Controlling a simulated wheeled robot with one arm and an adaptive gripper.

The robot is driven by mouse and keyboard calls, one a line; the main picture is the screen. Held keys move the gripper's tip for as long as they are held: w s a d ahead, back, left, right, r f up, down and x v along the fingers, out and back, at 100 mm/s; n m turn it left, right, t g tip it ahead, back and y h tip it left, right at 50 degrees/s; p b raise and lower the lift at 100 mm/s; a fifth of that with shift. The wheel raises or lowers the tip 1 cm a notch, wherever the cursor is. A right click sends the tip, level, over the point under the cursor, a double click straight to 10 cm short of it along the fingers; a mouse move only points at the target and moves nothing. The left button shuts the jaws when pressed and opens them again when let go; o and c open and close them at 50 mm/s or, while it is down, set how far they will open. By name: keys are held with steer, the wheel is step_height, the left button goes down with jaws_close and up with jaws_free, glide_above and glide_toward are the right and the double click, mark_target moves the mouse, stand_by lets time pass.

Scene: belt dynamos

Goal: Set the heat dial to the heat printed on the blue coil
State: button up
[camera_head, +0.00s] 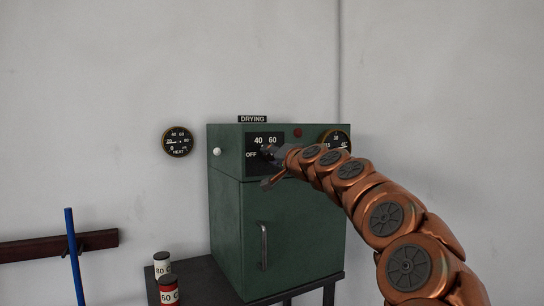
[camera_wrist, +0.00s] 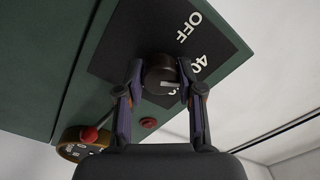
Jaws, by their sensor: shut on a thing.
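The heat dial (camera_wrist: 158,72) is a dark round knob on a black plate (camera_head: 250,165) on the green drying cabinet. The plate reads OFF, 40 and 60 in the head view; its right part is hidden by my arm. In the wrist view my gripper (camera_wrist: 162,82) is shut on the dial, one finger on each side. A pale mark on the dial's face points between the 40 and the partly hidden number beyond it; I cannot tell the exact setting. My gripper (camera_head: 270,166) covers the dial in the head view. I see no blue coil.
The green cabinet (camera_head: 228,225) stands on a dark table. A round HEAT gauge (camera_head: 178,141) hangs on the wall. A blue pole (camera_head: 74,256) stands left.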

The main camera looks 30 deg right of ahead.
steer(key=o, duration=1.2)
steer(key=shift+c, duration=0.2)
steer(key=s, duration=1.2)
steer(key=shift+a, duration=0.4)
steer(key=shift+f, duration=0.15)
